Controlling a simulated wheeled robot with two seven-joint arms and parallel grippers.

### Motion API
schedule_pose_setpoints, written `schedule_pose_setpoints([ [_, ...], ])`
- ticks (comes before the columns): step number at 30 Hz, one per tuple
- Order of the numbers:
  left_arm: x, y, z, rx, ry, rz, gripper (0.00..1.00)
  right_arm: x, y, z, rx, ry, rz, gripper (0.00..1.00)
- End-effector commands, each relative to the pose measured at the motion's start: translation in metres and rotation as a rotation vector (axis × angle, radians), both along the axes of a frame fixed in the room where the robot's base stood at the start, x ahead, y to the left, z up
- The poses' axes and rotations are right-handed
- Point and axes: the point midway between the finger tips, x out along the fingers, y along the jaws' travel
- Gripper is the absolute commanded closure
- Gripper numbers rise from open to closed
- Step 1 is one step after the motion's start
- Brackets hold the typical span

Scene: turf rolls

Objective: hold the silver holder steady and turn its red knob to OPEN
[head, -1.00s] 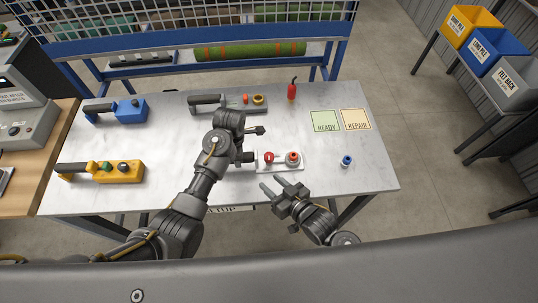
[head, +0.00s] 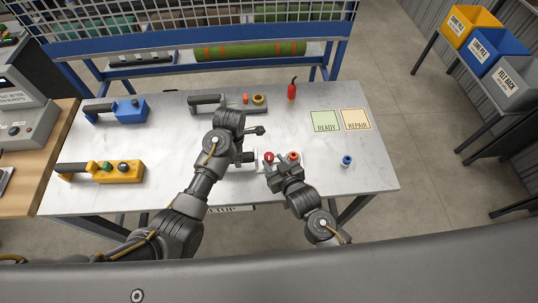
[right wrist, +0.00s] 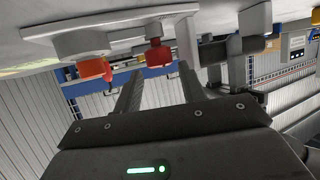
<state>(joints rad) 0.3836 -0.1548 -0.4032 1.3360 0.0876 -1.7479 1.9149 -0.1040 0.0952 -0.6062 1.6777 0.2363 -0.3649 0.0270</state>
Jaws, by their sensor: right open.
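The silver holder (head: 259,168) lies near the table's front edge, partly hidden by my right gripper. Its red knob (head: 268,157) shows in the head view, with an orange-red cap (head: 293,155) to the right. In the right wrist view the red knob (right wrist: 157,54) lies beyond my open fingers, roughly in line with the gap between them. The cap (right wrist: 95,68) is to the left. My right gripper (head: 281,165) is open and empty, its fingertips close to the knob. My left gripper (head: 250,157) appears closed around the pale upright post at the holder's left end.
A blue tool (head: 131,110), a yellow tool (head: 125,172) and a grey tool (head: 230,103) lie on the table (head: 340,185). A red bottle (head: 292,91) stands at the back. A small blue piece (head: 346,161) and the READY (head: 325,121) and REPAIR (head: 356,119) squares are to the right.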

Motion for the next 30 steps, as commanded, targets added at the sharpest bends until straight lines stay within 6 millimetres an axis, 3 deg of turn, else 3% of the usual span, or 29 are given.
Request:
schedule_pose_setpoints([
  [7,-0.002,0.001,-0.003,0.003,0.007,0.000,1.00,0.031,0.012,-0.014,-0.001,0.000,0.001,0.59],
  [20,-0.002,0.001,-0.004,0.003,0.007,-0.001,1.00,0.039,0.015,-0.018,0.001,0.000,0.001,0.59],
  [27,-0.002,0.001,-0.004,0.003,0.007,-0.001,1.00,0.039,0.015,-0.018,0.001,0.000,0.001,0.89],
  [30,-0.002,0.001,-0.004,0.003,0.007,-0.001,1.00,0.039,0.015,-0.018,0.001,0.000,0.002,0.91],
])
